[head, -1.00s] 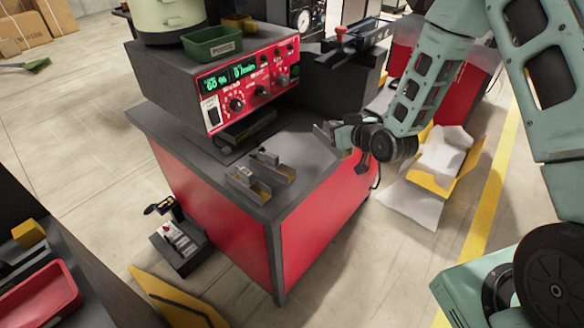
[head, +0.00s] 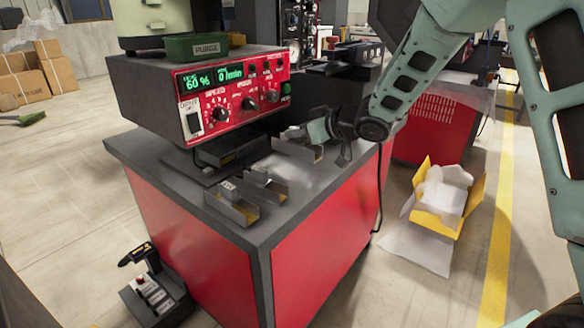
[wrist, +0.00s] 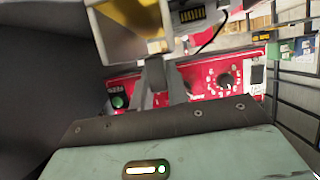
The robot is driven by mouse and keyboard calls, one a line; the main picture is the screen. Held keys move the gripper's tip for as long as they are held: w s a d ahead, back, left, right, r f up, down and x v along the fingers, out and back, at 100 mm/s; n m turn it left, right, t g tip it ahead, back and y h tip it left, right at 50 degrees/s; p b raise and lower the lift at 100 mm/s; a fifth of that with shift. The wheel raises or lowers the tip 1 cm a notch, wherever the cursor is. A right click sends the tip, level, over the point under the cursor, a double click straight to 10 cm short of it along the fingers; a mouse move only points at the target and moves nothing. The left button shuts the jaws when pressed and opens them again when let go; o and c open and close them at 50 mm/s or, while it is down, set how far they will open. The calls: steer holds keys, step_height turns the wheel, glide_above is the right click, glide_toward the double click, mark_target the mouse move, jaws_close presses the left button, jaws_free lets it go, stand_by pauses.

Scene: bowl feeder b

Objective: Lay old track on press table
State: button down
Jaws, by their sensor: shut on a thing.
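My gripper (head: 318,132) is shut on a grey metal track (head: 298,150), a short open channel, at the back right of the red table with a dark grey top (head: 310,185). The track looks close over the top; I cannot tell if it touches. In the wrist view my fingers (wrist: 158,85) hold the track (wrist: 125,35), whose inside looks yellowish. Two similar channel pieces, a nearer one (head: 232,207) and a farther one (head: 264,187), sit near the table's front edge. I cannot tell from looks which track is the old one.
A red control panel (head: 232,97) with dials and green displays fronts the grey feeder housing at the table's back left. A green tray (head: 196,48) sits on that housing. A yellow open box (head: 447,205) is on the floor at right. A grey controller (head: 156,295) stands at lower left.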

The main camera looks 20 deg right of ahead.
mark_target(298, 154)
steer(key=shift+f+b, duration=0.5)
steer(key=shift+f, duration=2.6)
steer(key=shift+f, duration=0.1)
steer(key=shift+f, duration=0.1)
steer(key=c, duration=1.4)
jaws_free()
steer(key=shift+o, duration=0.2)
